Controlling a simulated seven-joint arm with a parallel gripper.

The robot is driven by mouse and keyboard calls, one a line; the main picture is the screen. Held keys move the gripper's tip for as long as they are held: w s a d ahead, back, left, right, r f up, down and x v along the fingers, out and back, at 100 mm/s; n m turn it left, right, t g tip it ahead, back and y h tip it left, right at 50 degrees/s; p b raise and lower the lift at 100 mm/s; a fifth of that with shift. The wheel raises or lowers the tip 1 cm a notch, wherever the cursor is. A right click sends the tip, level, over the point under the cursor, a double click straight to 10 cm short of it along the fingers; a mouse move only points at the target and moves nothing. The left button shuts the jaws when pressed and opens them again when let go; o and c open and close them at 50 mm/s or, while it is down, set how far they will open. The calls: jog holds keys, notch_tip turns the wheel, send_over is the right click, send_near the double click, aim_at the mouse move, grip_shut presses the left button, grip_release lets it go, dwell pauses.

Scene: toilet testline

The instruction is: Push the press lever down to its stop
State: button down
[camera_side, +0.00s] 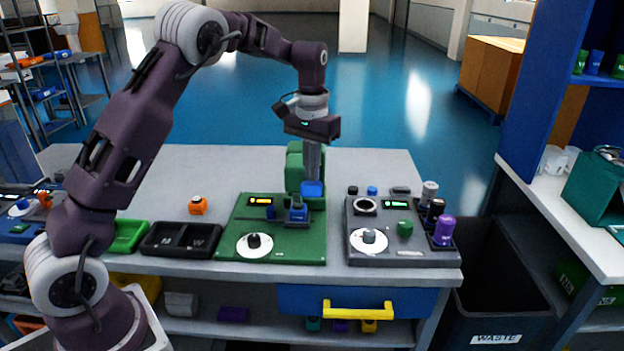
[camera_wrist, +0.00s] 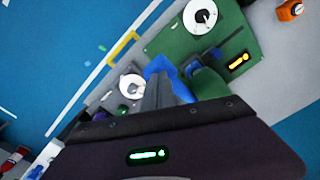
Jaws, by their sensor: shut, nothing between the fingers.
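The green press (camera_side: 270,243) stands on the bench, with a green column at its back, a white dial and an orange display. Its blue press lever (camera_side: 312,189) sits at the right of the column, and a blue part (camera_side: 298,213) is below it over the base. My gripper (camera_side: 312,178) is shut and empty, pointing straight down, with its tips at the top of the lever; contact cannot be told for certain. In the wrist view my gripper (camera_wrist: 158,80) overlaps the blue lever (camera_wrist: 161,64) and hides part of it.
A grey test unit (camera_side: 380,252) with a dial and several cylinders stands right of the press. A blue drawer with a yellow handle (camera_side: 357,310) is below. The bench behind is clear.

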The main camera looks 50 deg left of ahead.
aim_at(312, 189)
jog(key=shift+f, duration=2.8)
notch_tip(312, 189, up, 13)
jog(key=shift+r, duration=0.15)
